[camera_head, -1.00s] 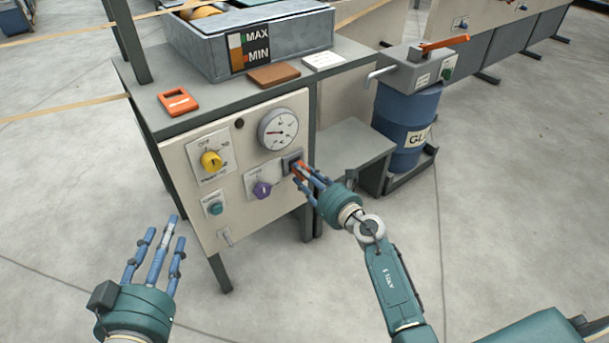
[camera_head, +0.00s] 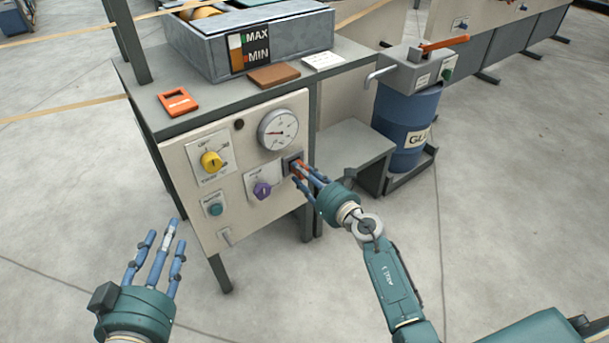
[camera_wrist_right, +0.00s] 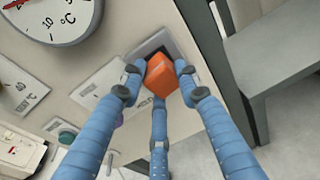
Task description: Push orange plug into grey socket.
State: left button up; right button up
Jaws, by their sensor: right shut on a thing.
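The orange plug (camera_wrist_right: 161,76) is between the blue fingers of my right gripper (camera_head: 302,175), which is shut on it. In the right wrist view the plug is in front of the dark grey socket (camera_wrist_right: 151,44) on the panel. The socket also shows in the head view (camera_head: 291,161), right of the purple knob. The plug is at the socket's face; how deep it sits is hidden by the plug and fingers. My left gripper (camera_head: 158,252) is open and empty at the lower left, away from the panel.
The panel (camera_head: 262,219) carries a yellow knob (camera_head: 211,161), a purple knob (camera_head: 262,190), a teal button (camera_head: 215,209) and a round gauge (camera_head: 278,130). A grey step (camera_head: 350,146) and a blue glue drum (camera_head: 404,125) stand to the right. The floor in front is clear.

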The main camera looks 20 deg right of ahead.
jog(key=shift+w, duration=0.1)
jog(key=o, duration=1.3)
jog(key=shift+c, duration=0.2)
jog(key=v, duration=1.2)
